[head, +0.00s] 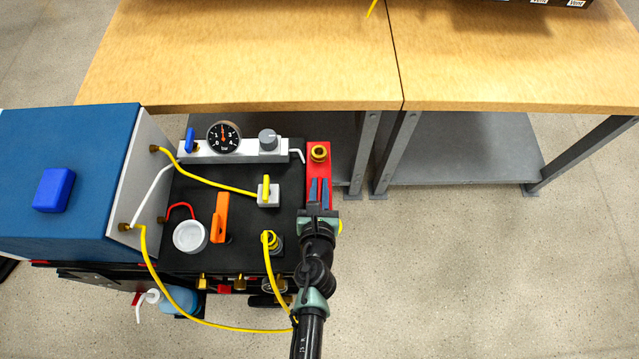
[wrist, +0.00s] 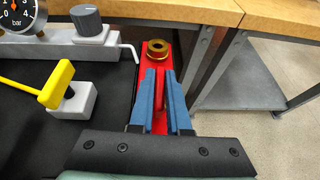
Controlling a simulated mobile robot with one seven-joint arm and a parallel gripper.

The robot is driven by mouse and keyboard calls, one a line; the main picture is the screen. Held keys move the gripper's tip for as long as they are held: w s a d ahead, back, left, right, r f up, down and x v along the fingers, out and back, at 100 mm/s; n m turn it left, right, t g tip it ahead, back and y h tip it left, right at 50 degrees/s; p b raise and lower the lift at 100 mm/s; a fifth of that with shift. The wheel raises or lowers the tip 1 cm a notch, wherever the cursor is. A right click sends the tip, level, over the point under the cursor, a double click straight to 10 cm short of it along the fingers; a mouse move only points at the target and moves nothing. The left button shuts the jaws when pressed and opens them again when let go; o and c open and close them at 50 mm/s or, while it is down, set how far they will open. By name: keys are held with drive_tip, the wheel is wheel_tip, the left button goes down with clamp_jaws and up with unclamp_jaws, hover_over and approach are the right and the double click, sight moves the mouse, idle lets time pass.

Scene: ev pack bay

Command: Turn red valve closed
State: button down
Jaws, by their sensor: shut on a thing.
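The red valve shows as a narrow red handle (wrist: 159,97) between my gripper's blue fingers in the wrist view. A red base strip (head: 318,147) with a brass round fitting (head: 319,153) at its far end runs along the right edge of the black panel. My gripper (head: 319,183) comes from the near side, its fingers pointing away along the strip. It is shut on the red handle, with one finger on each side. The fingers and the dark gripper body hide the handle's near part and its pivot.
On the black panel (wrist: 30,130) left of my gripper stand a yellow lever (head: 267,188) on a white block, an orange lever (head: 220,217) and a white cup (head: 190,236). A gauge (head: 224,137) and grey knob (head: 268,139) sit behind. A yellow hose (head: 160,292) loops in front. A wooden table (head: 250,60) lies beyond.

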drive_tip(key=shift+r+p, duration=0.2)
drive_tip(key=shift+p, duration=0.15)
drive_tip(key=shift+a+m+h+p, duration=0.1)
drive_tip(key=shift+m+h+p, duration=0.85)
drive_tip(key=shift+p, duration=0.25)
drive_tip(key=m+h, duration=0.1)
drive_tip(key=m+g+h, duration=0.1)
drive_tip(key=m+h, duration=0.1)
drive_tip(key=shift+w+f+h, duration=0.1)
drive_tip(key=shift+f+h, duration=0.1)
drive_tip(key=shift+h, duration=0.05)
drive_tip(key=m+g+h+b, duration=0.2)
drive_tip(key=m+h+b, duration=0.1)
drive_tip(key=shift+f+g, duration=0.2)
drive_tip(key=shift+g, duration=0.1)
drive_tip(key=m+g+h+b, duration=0.2)
drive_tip(key=m+b, duration=0.1)
drive_tip(key=shift+r+g, duration=0.2)
drive_tip(key=shift+g, duration=0.2)
drive_tip(key=shift+m+h, duration=0.3)
drive_tip(key=shift+m, duration=0.05)
drive_tip(key=c, duration=0.9)
unclamp_jaws()
